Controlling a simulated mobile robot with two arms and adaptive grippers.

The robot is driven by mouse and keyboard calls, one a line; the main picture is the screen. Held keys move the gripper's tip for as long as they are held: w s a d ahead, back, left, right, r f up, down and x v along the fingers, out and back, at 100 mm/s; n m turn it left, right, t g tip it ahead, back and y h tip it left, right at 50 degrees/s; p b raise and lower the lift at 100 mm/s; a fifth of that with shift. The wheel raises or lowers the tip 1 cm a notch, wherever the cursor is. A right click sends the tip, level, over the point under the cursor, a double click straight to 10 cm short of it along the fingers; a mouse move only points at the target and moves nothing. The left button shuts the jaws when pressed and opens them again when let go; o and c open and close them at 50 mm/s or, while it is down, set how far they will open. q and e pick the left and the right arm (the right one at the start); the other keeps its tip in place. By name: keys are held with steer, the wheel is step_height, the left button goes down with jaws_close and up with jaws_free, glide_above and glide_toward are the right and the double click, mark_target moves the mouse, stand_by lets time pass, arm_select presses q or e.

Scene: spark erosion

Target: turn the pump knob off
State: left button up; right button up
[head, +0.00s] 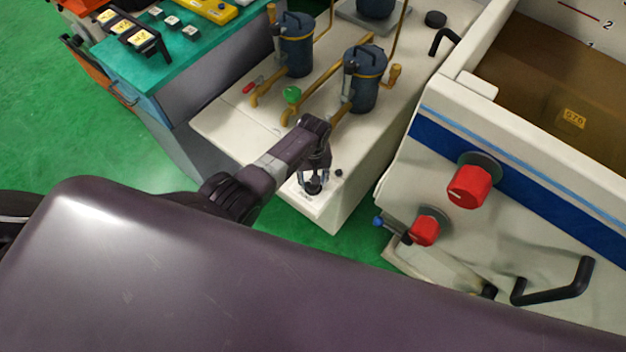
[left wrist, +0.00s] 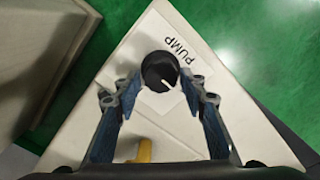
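The pump knob (left wrist: 160,70) is round and black with a pale pointer line, beside a white label reading PUMP (left wrist: 181,50) in the left wrist view. The line points toward the lower right of that picture. In the head view the knob (head: 313,188) is at the front corner of a cream cabinet top (head: 240,130). My left gripper (head: 314,181) is right over it, pointing down. In the left wrist view the gripper (left wrist: 160,84) is open, one finger on each side of the knob with visible gaps. My right gripper is not in view.
Two dark filter canisters (head: 368,80) with brass pipes and a green-handled valve (head: 292,95) stand behind the gripper. The machine tank (head: 440,140) with red knobs (head: 469,187) stands to the right.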

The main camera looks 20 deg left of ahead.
arm_select(q)
steer(key=shift+o, duration=0.9)
steer(key=shift+s, duration=0.1)
step_height(320, 180, up, 12)
stand_by(0.5)
